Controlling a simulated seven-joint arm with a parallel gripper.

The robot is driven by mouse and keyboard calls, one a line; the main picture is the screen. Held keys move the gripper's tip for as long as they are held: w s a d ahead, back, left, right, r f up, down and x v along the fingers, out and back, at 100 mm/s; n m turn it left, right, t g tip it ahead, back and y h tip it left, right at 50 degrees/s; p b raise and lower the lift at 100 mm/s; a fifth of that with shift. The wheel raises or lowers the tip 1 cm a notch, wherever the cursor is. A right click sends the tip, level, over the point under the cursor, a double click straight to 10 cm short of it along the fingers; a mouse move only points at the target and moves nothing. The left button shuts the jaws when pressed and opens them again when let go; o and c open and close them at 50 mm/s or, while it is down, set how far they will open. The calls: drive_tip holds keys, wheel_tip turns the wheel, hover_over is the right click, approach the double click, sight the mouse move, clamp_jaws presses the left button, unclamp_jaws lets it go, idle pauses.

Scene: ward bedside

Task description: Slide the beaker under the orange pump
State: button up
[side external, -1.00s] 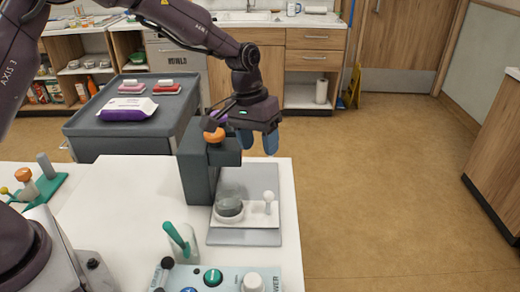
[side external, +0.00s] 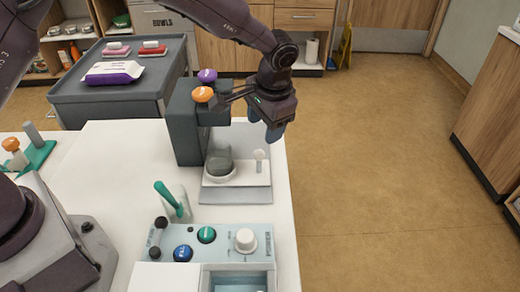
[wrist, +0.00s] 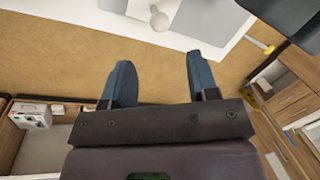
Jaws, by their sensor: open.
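The beaker (side external: 219,163) is a squat, grey, see-through vessel on a white sliding carriage (side external: 240,180). An upright white post with a ball knob (side external: 259,156) rises from the carriage to the beaker's right; the knob also shows at the top of the wrist view (wrist: 159,20). The orange pump (side external: 203,94) is a round orange head on a dark grey dispenser (side external: 184,128), beside a purple pump (side external: 207,75). My gripper (side external: 266,124) is open and empty, right of the dispenser, appearing above the knob. Its blue fingers are spread in the wrist view (wrist: 160,68). I cannot tell which pump the beaker is under.
A control panel (side external: 218,245) with coloured buttons and a holder with a green-handled tool (side external: 168,196) stand in front. A grey cart (side external: 115,97) is behind the white table (side external: 110,160). Open floor (side external: 380,170) lies beyond the table's right edge.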

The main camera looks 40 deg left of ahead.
sight(260, 151)
drive_tip(key=f, duration=0.3)
drive_tip(key=a+f, duration=0.1)
drive_tip(key=f, duration=0.5)
drive_tip(key=shift+w+a, duration=0.15)
drive_tip(key=shift+a, duration=0.2)
